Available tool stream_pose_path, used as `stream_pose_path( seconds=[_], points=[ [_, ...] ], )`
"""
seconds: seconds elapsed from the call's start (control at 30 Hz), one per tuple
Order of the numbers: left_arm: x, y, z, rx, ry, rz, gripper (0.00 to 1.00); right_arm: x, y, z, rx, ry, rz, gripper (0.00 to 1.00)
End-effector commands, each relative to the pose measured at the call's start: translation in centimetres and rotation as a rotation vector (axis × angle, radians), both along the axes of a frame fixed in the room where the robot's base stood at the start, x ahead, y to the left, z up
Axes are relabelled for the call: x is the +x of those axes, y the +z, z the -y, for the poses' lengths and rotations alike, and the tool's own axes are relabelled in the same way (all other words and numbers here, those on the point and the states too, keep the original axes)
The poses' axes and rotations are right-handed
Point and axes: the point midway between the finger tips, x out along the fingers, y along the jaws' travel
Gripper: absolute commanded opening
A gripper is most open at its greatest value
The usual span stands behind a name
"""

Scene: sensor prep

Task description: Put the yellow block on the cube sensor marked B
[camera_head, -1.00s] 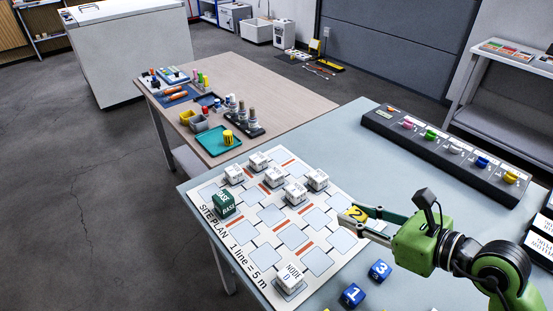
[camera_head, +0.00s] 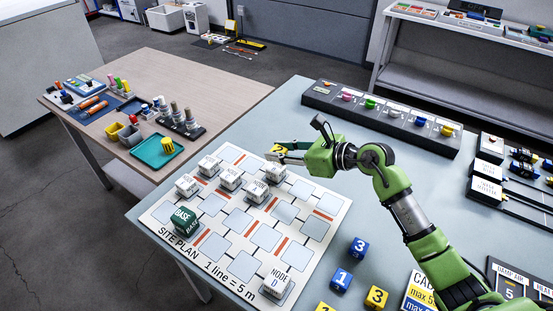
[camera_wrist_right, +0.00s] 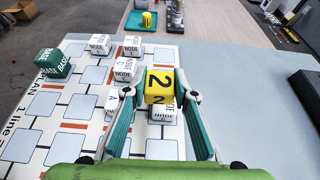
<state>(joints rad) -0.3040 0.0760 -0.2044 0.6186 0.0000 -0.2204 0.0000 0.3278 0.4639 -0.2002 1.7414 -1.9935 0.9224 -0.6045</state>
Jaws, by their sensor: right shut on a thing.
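My right gripper (camera_head: 284,155) is shut on a yellow block (camera_head: 277,149) marked 2. In the right wrist view the yellow block (camera_wrist_right: 159,85) sits between the two fingertips (camera_wrist_right: 160,95). It is above and partly in front of a white node cube (camera_wrist_right: 166,114), whose letter I cannot read for sure. In the head view that white cube (camera_head: 275,174) stands on the site plan just below the gripper. I cannot tell whether block and cube touch. Beside it stand a cube marked A (camera_wrist_right: 113,103) and one marked C (camera_wrist_right: 126,69). My left gripper is out of view.
The site plan board (camera_head: 243,267) also carries a green BASE cube (camera_head: 184,221) and a NODE D cube (camera_head: 277,284). Blue blocks (camera_head: 341,280) and another yellow block (camera_head: 376,297) lie right of the board. A dark rack (camera_head: 385,112) stands at the back.

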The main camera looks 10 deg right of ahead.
Motion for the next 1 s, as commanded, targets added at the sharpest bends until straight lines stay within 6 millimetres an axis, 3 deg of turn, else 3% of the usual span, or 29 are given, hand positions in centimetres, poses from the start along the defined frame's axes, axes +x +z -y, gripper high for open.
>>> stream_pose_path(
  seconds=[0.33,0.5,0.93,0.97,1.0],
  points=[
    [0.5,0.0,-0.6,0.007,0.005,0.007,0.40,2.5,-3.0,-0.3,0.001,0.000,0.000,0.09],
    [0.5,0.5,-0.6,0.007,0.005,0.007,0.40,2.3,-5.3,-0.3,0.003,-0.001,-0.001,0.09],
    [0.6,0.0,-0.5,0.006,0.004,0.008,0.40,2.3,-6.2,-0.2,-0.002,-0.001,0.003,0.09],
    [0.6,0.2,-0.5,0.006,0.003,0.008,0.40,2.3,-6.1,-0.2,-0.002,-0.001,0.003,0.33],
    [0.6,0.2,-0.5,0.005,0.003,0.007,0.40,2.3,-6.0,-0.2,-0.002,-0.001,0.003,0.42]
  ],
)
